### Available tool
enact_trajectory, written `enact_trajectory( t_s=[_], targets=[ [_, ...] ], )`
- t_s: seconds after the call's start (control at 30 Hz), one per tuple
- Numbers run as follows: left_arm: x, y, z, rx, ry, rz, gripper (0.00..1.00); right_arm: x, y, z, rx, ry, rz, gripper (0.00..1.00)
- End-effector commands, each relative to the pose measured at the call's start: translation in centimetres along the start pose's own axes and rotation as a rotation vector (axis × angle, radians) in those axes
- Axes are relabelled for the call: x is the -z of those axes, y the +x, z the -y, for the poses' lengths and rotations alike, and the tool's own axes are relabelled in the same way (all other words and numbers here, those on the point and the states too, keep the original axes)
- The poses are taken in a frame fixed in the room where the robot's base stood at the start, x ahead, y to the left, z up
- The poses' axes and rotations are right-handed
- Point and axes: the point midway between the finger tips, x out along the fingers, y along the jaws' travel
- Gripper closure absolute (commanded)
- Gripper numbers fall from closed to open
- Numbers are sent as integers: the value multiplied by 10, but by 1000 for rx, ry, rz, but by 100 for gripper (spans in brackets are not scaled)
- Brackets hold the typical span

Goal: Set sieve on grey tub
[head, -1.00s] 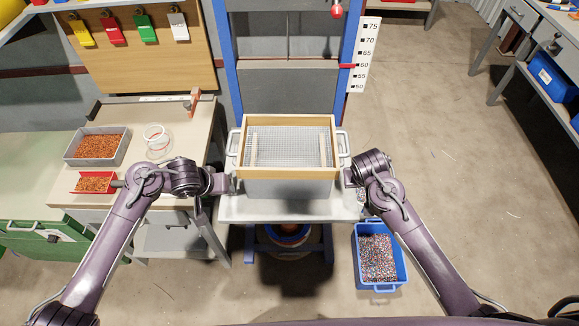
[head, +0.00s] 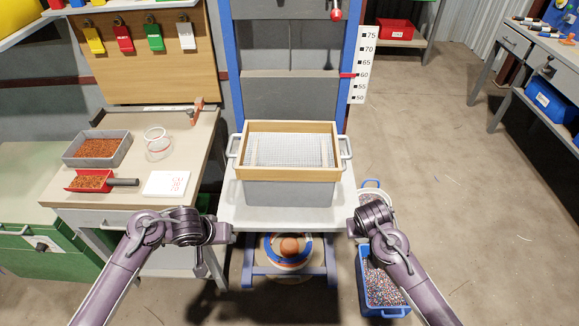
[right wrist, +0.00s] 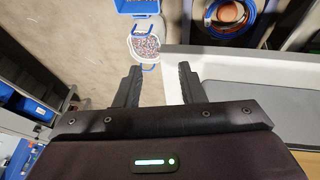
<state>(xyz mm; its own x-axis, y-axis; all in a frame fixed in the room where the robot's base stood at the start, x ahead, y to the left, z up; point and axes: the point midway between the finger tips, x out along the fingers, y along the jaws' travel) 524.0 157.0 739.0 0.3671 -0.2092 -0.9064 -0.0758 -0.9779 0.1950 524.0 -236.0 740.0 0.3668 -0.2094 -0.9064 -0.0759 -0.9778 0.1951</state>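The sieve (head: 287,175), a wooden frame with pale mesh and two cross bars, lies over the grey tub (head: 289,194) on the lift's light platform (head: 232,209). It looks level and rests on the tub's top; its front hides the rim. Metal handles (head: 346,147) stick out at its left and right sides. My left gripper (head: 229,233) is near the platform's front left corner, apart from the sieve; its fingers are too small to read. My right gripper (head: 352,228) is near the front right corner. In the right wrist view it is open and empty (right wrist: 160,82).
The left bench (head: 135,193) holds a grey tray of orange granules (head: 97,163), a red scoop (head: 90,181), a clear ring-shaped container (head: 157,143) and a white card (head: 166,184). A blue crate of granules (head: 382,290) stands on the floor right of the lift. Floor farther right is clear.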

Motion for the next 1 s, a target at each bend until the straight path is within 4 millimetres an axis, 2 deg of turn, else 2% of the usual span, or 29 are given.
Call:
enact_trajectory(
  t_s=[0.07,0.17,0.5,0.63,0.8,1.0],
  targets=[
    [-1,3,1,0,0,-1,64,0,-1,1,0,0,-3,64],
    [-1,2,0,0,0,0,64,1,-13,0,0,-1,-4,64],
    [-1,2,0,0,0,0,64,3,-86,0,1,-1,-4,64],
    [-1,2,0,0,0,0,64,4,-107,0,1,0,-2,64],
    [-1,2,0,0,0,0,64,4,-122,-1,-1,0,1,64],
    [-1,2,0,0,0,0,64,4,-124,-1,0,0,1,64]
  ],
)
